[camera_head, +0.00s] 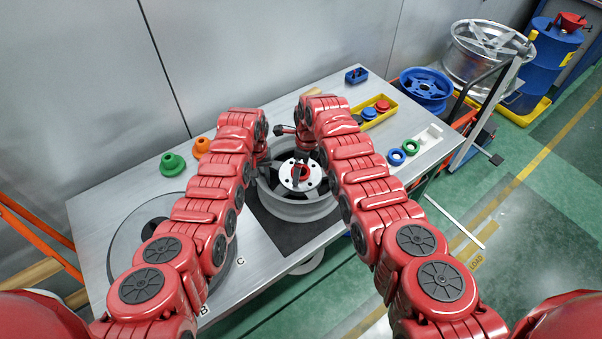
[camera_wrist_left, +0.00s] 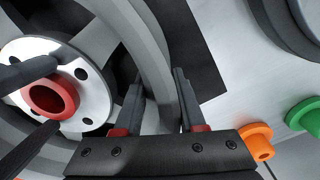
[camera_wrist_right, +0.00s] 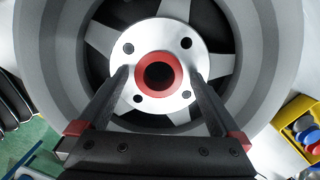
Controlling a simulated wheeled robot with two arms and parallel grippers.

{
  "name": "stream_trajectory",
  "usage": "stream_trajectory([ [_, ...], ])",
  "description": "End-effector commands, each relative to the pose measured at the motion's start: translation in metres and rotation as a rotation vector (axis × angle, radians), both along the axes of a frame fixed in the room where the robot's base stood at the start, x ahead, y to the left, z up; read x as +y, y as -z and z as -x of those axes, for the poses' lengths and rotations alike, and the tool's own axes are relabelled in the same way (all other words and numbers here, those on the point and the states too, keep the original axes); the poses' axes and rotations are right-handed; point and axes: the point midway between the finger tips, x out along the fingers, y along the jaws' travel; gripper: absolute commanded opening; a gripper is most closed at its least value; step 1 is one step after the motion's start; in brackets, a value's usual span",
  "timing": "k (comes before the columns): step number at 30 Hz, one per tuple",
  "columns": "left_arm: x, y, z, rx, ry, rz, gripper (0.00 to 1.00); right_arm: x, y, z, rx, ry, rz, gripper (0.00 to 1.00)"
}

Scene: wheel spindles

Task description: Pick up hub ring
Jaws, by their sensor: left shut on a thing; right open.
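The red hub ring (camera_wrist_right: 159,74) sits around the centre of the white hub plate (camera_wrist_right: 180,104) of a grey wheel (camera_wrist_right: 262,60). It shows in the head view (camera_head: 303,172) and at the left of the left wrist view (camera_wrist_left: 50,98). My right gripper (camera_wrist_right: 158,78) is open, its dark fingers on either side of the ring and apart from it in the picture. My left gripper (camera_wrist_left: 160,85) is shut on the wheel's rim (camera_wrist_left: 158,60), one finger on each side of the wall. In the head view my arms partly hide both grippers.
The wheel lies on a dark mat (camera_head: 283,237) on the metal table (camera_head: 80,207). Green (camera_head: 172,163) and orange (camera_head: 202,146) pieces stand at the left. A yellow tray (camera_head: 380,116) with red and blue pieces is at the right, with blue (camera_head: 396,157) and green (camera_head: 411,147) rings nearby.

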Motion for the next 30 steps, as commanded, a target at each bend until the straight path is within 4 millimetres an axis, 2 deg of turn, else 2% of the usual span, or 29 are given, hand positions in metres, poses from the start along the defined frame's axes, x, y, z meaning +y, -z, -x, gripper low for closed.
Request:
stream_trajectory([
  [4,-0.0011,-0.0021,-0.0013,-0.002,0.003,0.001,0.00,-0.0007,0.0058,0.0025,0.004,0.002,0.003,1.00],
  [15,-0.0019,-0.0026,-0.0019,-0.003,0.004,0.002,0.00,-0.0016,0.0080,0.0030,0.006,0.003,0.004,0.33],
  [17,-0.0020,-0.0024,-0.0018,-0.003,0.004,0.002,0.00,-0.0018,0.0082,0.0032,0.006,0.003,0.004,0.25],
  [29,-0.0015,-0.0016,-0.0019,-0.004,0.004,0.001,0.00,-0.0033,0.0039,0.0041,0.012,0.002,0.007,0.24],
  [30,-0.0013,-0.0015,-0.0020,-0.005,0.003,0.001,0.00,-0.0031,0.0004,0.0038,0.011,0.002,0.007,0.16],
])
